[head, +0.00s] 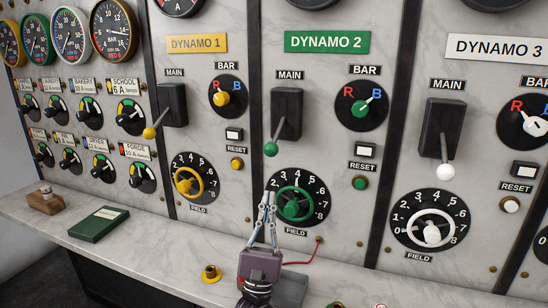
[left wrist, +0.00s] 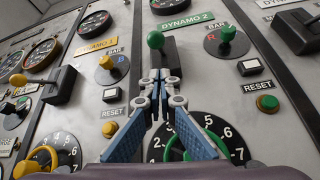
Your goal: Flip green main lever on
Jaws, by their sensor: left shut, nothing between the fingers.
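The green main lever (head: 270,149) of Dynamo 2 points down from its black housing (head: 286,113), with a round green knob at its end. In the left wrist view the green knob (left wrist: 155,40) shows just beyond my fingertips. My left gripper (head: 268,195) is shut and empty. Its tips point up and lie below the knob, with a visible gap, over the left edge of the Dynamo 2 field dial. In the left wrist view the closed fingers (left wrist: 161,78) hide part of the panel below the lever housing. My right gripper is not in view.
The green field wheel (head: 294,204) is right of my fingers. The yellow main lever (head: 149,133) and white main lever (head: 446,172) flank the green one and also point down.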

